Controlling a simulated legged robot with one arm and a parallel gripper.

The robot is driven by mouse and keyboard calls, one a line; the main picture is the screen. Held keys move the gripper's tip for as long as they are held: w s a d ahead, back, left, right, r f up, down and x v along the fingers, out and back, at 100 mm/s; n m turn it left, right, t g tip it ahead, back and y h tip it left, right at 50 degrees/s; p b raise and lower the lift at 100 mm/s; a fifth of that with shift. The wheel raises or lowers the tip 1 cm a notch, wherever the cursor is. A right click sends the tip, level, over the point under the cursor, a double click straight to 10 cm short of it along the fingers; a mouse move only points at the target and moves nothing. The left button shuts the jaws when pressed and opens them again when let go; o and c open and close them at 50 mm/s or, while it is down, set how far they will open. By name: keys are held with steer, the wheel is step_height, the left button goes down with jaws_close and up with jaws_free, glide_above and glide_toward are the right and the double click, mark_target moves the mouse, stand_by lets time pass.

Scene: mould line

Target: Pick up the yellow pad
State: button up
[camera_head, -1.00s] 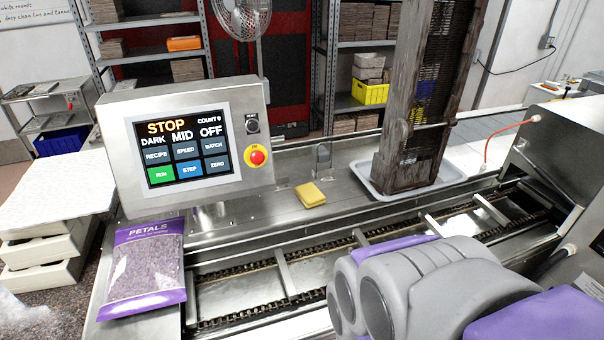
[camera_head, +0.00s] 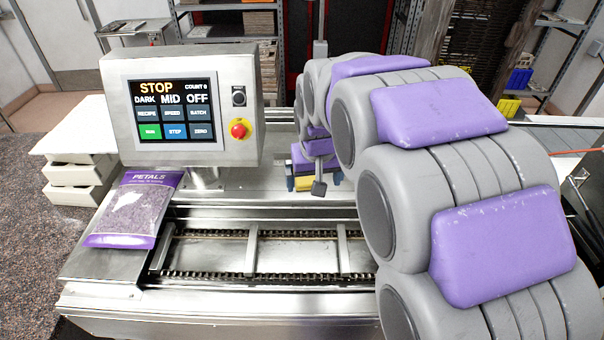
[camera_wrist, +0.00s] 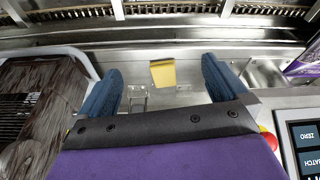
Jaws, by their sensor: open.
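The yellow pad (camera_wrist: 163,73) lies on the steel deck, between my gripper's two blue fingers in the wrist view and apart from both. In the head view only a strip of the yellow pad (camera_head: 306,186) shows beneath my gripper (camera_head: 314,183). My gripper (camera_wrist: 162,80) is open and empty, pointing down over the pad. The exact height of the fingertips above the deck is hard to tell.
A control panel (camera_head: 190,62) with a red stop button stands left of my arm. A purple petals bag (camera_head: 133,208) lies at the left. A chain conveyor (camera_head: 205,250) runs in front of the deck.

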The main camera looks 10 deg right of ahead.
steer(key=w+d+r+t, duration=0.1)
steer(key=w+d, duration=0.1)
steer(key=w, duration=0.6)
glide_toward(308, 178)
steer(key=x, duration=0.3)
steer(key=shift+a+f, duration=0.2)
steer(key=shift+f, duration=0.1)
steer(key=shift+w+d+f, duration=0.2)
steer(key=shift+d+f, duration=0.05)
steer(key=shift+f, duration=0.15)
steer(key=f, duration=0.1)
steer(key=w+a+f, duration=0.1)
steer(key=f, duration=0.1)
steer(key=w+f+b, duration=0.1)
steer(key=shift+a+f, duration=0.2)
steer(key=shift+d+r, duration=0.1)
steer(key=shift+d, duration=0.55)
steer(key=shift+c, duration=1.1)
steer(key=c, duration=0.3)
steer(key=shift+a, duration=0.45)
steer(key=c, duration=0.6)
steer(key=shift+d, duration=0.15)
